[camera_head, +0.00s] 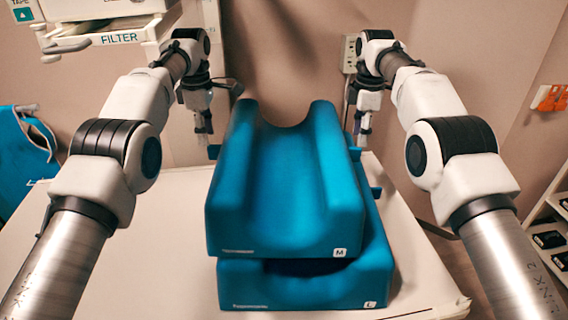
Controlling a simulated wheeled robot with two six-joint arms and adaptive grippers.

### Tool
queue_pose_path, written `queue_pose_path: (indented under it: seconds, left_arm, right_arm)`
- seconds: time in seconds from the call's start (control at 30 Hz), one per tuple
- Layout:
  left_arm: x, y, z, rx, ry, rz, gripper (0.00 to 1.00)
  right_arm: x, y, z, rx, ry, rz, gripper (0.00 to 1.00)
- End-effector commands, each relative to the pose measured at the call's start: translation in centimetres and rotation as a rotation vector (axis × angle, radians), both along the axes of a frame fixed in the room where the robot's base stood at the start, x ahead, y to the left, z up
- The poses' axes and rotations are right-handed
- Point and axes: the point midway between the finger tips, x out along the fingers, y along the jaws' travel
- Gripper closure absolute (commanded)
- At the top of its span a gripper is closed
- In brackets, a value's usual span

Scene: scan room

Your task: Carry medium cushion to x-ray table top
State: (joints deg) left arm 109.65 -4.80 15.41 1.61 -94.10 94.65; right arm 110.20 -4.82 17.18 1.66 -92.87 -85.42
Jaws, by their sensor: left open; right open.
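The medium cushion (272,190), blue with a trough along its top and an M label, lies on a larger blue cushion (300,291) labelled L. Both rest on a white top (150,270); I cannot tell whether this is the x-ray table top. My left gripper (206,138) is open and points down near the far left side of the medium cushion. My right gripper (361,136) is open and points down near its far right side. Neither visibly holds the cushion; exact contact is unclear.
White drawers with a FILTER label (118,38) stand at the back left. A blue garment (22,155) hangs at the left. A wall socket (350,54) is behind my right arm. Shelves (545,225) with dark items stand at the right. The white top is bare left of the cushions.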

Motion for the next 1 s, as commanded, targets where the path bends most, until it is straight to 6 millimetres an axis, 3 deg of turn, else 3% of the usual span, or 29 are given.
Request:
queue_pose_path:
  seconds: [0.17,0.53,0.9,0.97,1.0]
  left_arm:
    - [0.0,0.0,-1.3,0.0,0.004,0.0,0.56]
    - [0.0,0.0,-7.1,0.0,0.003,0.0,0.56]
    - [0.1,0.0,-7.9,0.0,0.001,0.0,0.56]
    - [0.1,0.0,-7.9,0.0,0.001,0.0,0.74]
    - [0.1,0.0,-7.9,0.0,0.001,0.0,0.88]
  right_arm:
    - [0.0,0.0,-1.4,0.0,0.005,0.0,0.56]
    - [0.0,0.0,-7.1,0.0,0.004,0.0,0.56]
    - [0.1,0.0,-7.9,0.0,0.002,0.0,0.56]
    - [0.1,0.0,-7.9,0.0,0.002,0.0,0.74]
    - [0.1,0.0,-7.9,0.0,0.002,0.0,0.88]
